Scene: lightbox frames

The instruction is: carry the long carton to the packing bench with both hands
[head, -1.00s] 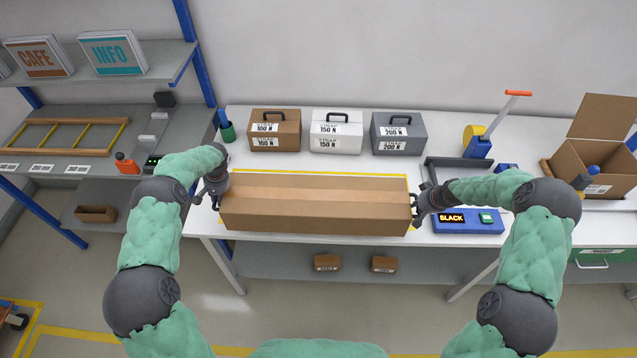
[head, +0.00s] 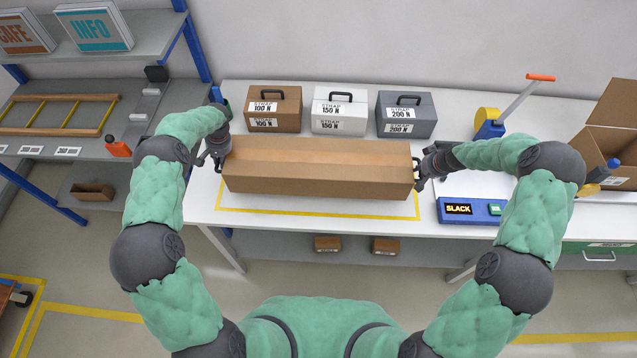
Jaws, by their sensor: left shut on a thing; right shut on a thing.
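The long brown carton (head: 318,170) is held level between my two grippers over the white packing bench (head: 285,216). A yellow taped outline (head: 320,214) on the bench shows in front of the carton and at its sides. My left gripper (head: 220,158) is shut on the carton's left end. My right gripper (head: 418,172) is shut on its right end. Whether the carton's underside touches the bench top cannot be told from this view.
Brown (head: 275,108), white (head: 340,110) and grey (head: 406,114) strap boxes stand close behind the carton. A blue SLACK panel (head: 482,211) lies right of it, with a yellow and blue tool (head: 490,125) behind. An open carton (head: 610,140) stands far right. Shelves (head: 90,125) are at left.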

